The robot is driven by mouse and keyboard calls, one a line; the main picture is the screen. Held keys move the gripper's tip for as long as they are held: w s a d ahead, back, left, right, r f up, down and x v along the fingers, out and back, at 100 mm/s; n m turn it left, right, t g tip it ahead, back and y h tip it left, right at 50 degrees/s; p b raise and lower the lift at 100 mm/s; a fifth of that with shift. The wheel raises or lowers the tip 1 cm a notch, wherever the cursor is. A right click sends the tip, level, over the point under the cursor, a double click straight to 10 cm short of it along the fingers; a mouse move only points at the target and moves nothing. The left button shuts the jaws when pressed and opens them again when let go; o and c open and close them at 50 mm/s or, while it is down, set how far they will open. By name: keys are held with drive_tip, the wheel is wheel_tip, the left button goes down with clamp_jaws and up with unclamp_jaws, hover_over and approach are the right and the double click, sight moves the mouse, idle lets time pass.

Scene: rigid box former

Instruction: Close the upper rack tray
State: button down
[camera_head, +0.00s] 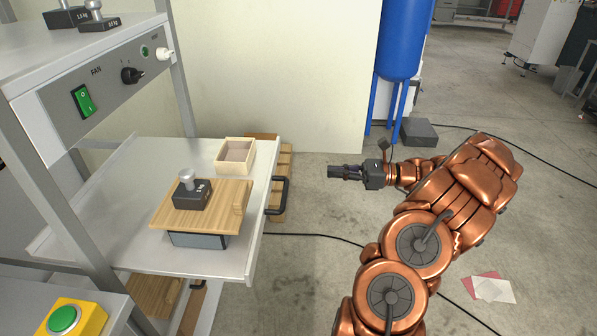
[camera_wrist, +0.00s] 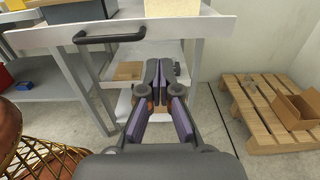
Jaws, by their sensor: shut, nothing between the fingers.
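The upper rack tray (camera_head: 150,149) is a light grey metal shelf, pulled out from the rack toward my arm. Its black handle (camera_head: 280,195) is on the tray's right edge in the head view, and it also shows at the upper left in the wrist view (camera_wrist: 109,38). My gripper (camera_head: 338,171) is shut and empty, out in front of the handle and apart from it. In the wrist view its purple-padded fingers point toward the rack below the tray. On the tray are a wooden board (camera_head: 228,207) over a grey box (camera_head: 198,240), a black weight (camera_head: 192,195) and an open wooden box (camera_head: 235,154).
A control panel (camera_head: 105,85) with a green switch is above the tray. A yellow box with a green button (camera_head: 65,319) is at lower left. Lower shelves show under the tray in the wrist view. A wooden pallet (camera_wrist: 262,110) lies on the floor. Floor between gripper and tray is clear.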

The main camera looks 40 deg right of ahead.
sight(274, 169)
drive_tip(key=x, duration=1.3)
drive_tip(key=shift+w+a, duration=0.15)
drive_tip(key=shift+a, duration=0.15)
drive_tip(key=shift+w+a, duration=0.1)
drive_tip(key=shift+w, duration=0.05)
